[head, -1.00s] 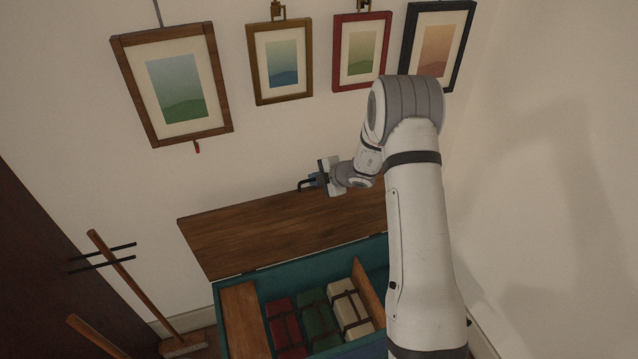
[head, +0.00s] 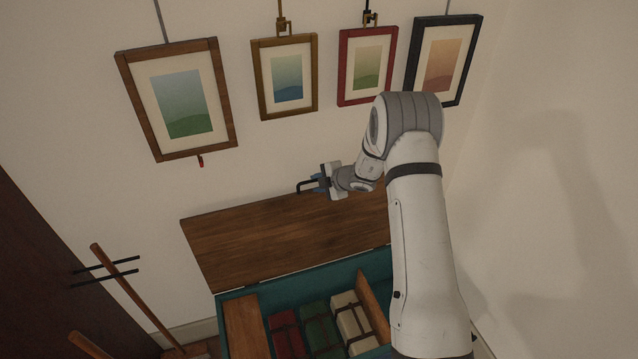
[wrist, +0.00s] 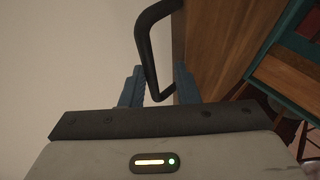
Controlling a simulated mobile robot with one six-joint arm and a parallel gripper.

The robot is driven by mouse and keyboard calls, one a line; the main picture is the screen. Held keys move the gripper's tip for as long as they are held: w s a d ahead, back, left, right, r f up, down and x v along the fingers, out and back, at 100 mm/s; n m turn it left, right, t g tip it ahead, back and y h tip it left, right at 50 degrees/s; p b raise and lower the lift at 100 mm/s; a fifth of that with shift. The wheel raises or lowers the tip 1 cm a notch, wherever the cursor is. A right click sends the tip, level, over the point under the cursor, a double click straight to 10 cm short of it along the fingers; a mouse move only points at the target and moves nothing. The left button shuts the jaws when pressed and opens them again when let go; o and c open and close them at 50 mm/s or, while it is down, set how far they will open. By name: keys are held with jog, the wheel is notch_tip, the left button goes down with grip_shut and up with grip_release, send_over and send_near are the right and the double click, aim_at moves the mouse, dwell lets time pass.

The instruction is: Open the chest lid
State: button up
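The chest lid (head: 270,245), a brown wooden panel, stands raised along the chest's back edge, in front of the wall. The teal chest (head: 258,284) is open below it. My gripper (head: 322,184) is at the lid's upper edge, at the black handle (head: 305,187). My arm hides the lid's right part.
Red, green and cream bundles (head: 350,320) lie in the chest beside wooden boards. Several framed pictures (head: 285,75) hang on the wall above the lid. A broom (head: 125,285) leans at the left. A bare wall stands close on the right.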

jog(key=shift+o, duration=0.2)
jog(key=shift+s+a, duration=0.15)
jog(key=shift+a, duration=0.15)
jog(key=shift+f, duration=0.1)
jog(key=b+v, duration=0.1)
jog(key=v, duration=0.7)
